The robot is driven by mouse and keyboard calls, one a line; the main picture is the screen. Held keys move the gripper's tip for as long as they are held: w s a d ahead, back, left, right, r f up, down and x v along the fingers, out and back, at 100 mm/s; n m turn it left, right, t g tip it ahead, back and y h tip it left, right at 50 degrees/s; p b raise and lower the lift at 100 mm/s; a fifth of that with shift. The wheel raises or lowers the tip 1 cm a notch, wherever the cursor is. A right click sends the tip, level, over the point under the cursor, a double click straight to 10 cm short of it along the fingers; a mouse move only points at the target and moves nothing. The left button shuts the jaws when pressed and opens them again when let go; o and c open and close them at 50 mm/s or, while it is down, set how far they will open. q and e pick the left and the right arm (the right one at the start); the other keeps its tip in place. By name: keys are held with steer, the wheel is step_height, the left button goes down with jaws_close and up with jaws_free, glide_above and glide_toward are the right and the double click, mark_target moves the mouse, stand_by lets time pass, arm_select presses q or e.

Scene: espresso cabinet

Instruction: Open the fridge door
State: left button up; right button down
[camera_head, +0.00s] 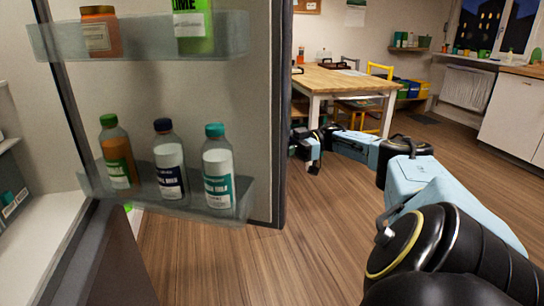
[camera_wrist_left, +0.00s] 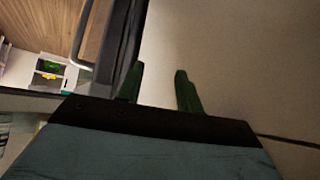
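The fridge door (camera_head: 245,110) stands open on the left of the head view, its pale inner side facing me. Its upper shelf (camera_head: 140,45) and lower shelf (camera_head: 150,192) hold bottles. My right arm reaches in from the right; its gripper (camera_head: 311,164) is beyond the door's dark edge, small and dark, with its fingers unclear. My left gripper is outside the head view. In the left wrist view my left gripper (camera_wrist_left: 160,88) has two green fingers apart with nothing between them, in front of a pale surface. A grey bar handle (camera_wrist_left: 90,32) is left of the fingers.
A wooden table (camera_head: 345,80) with a yellow chair (camera_head: 380,72) stands behind the door. White cabinets (camera_head: 515,110) and a radiator (camera_head: 468,88) line the right side. Wooden floor (camera_head: 235,260) is open between door and arm.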

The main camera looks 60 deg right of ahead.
arm_select(q)
steer(key=shift+r, duration=0.25)
arm_select(e)
steer(key=shift+d+r, duration=0.15)
steer(key=c, duration=1.7)
jaws_free()
steer(key=shift+c, duration=0.2)
steer(key=o, duration=0.4)
steer(key=shift+s, duration=0.2)
steer(key=shift+w, duration=0.1)
arm_select(q)
steer(key=shift+s, duration=0.1)
